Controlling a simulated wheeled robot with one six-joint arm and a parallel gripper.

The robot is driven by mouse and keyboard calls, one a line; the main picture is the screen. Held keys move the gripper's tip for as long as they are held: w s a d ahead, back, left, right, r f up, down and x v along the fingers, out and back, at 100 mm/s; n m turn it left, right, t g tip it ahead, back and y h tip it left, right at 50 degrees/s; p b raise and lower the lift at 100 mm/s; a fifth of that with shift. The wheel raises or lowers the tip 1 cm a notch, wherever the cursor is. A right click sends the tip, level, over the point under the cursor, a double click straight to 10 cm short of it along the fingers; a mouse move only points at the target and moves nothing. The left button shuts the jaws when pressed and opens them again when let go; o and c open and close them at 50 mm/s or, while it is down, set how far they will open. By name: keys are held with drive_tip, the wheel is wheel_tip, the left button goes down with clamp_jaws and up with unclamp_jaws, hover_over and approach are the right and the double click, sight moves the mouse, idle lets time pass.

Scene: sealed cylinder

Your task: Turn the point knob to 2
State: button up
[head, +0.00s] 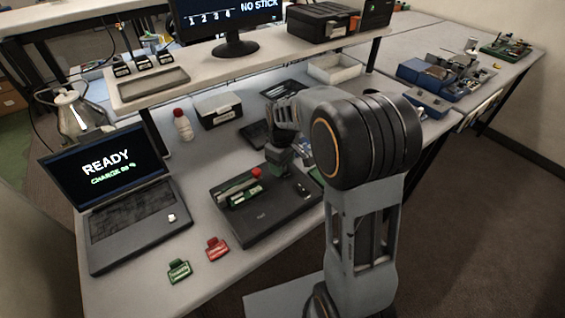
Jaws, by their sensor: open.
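A black flat unit (262,228) lies on the bench in the head view. I cannot tell which piece is the point knob, and no number marks on the unit are readable. My gripper (279,168) points down at the far right part of the unit, right of the red piece. It is open, with nothing seen in it. Its fingertips are small and dark, and I cannot tell whether they touch anything. My arm hides part of the unit's right side.
A laptop (128,205) reading READY stands at left. A red tag (217,249) and a green tag (179,271) lie at the front edge. A white bottle (183,125) and a box (218,109) stand behind. A monitor (228,18) on the shelf shows 1 2 3 4 and NO STICK.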

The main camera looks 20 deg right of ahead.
drive_tip(key=c, duration=0.9)
drive_tip(key=shift+c, duration=0.2)
drive_tip(key=shift+m, duration=0.3)
drive_tip(key=m, duration=0.4)
drive_tip(key=shift+m, duration=2.5)
drive_tip(key=o, duration=0.9)
